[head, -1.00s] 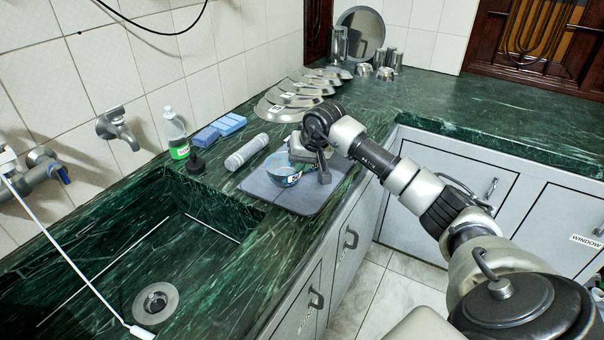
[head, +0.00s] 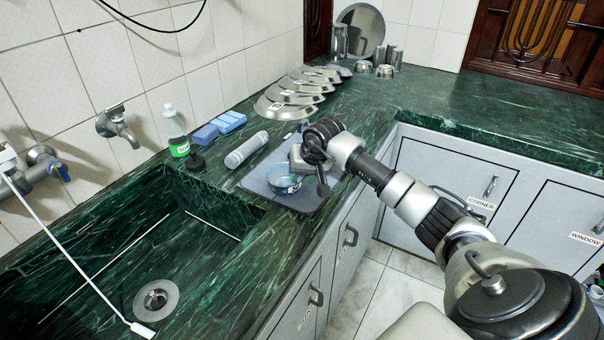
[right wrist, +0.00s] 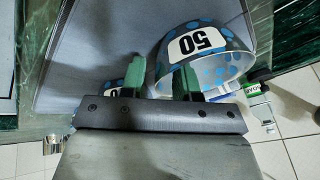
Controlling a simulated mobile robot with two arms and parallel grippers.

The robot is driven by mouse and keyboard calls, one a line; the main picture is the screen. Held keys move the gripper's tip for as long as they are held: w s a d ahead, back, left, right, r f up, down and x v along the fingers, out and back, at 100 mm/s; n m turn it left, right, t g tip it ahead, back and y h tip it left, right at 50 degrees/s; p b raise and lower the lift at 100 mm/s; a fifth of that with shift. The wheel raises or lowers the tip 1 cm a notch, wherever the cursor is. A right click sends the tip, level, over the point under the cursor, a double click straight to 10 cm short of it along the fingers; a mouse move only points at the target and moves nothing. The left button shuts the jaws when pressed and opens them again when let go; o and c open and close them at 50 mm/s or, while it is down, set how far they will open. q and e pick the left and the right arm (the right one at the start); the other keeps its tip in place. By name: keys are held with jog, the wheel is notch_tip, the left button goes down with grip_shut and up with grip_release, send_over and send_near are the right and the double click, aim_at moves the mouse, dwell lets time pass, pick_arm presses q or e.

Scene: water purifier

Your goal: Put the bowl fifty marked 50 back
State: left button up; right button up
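The bowl (head: 284,181) has blue dots and a white label, and stands on the grey mat (head: 301,203). In the right wrist view the bowl (right wrist: 235,68) shows a "50" label at the top right, partly behind the fingers. My right gripper (head: 300,163) is low over the bowl's far right side. In the right wrist view its two green fingers (right wrist: 161,80) stand apart at the bowl's edge, and I cannot tell whether they touch it. A second, partly hidden label shows left of the fingers. My left gripper is not in view.
A grey cylinder (head: 246,149), blue sponges (head: 219,126) and a bottle with green liquid (head: 176,132) stand left of the mat. The sink (head: 110,262) lies to the left. The right counter (head: 490,112) is clear.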

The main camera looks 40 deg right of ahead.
jog(key=shift+r, duration=0.1)
jog(key=shift+r, duration=0.25)
jog(key=v, duration=1.1)
jog(key=shift+s+r, duration=0.25)
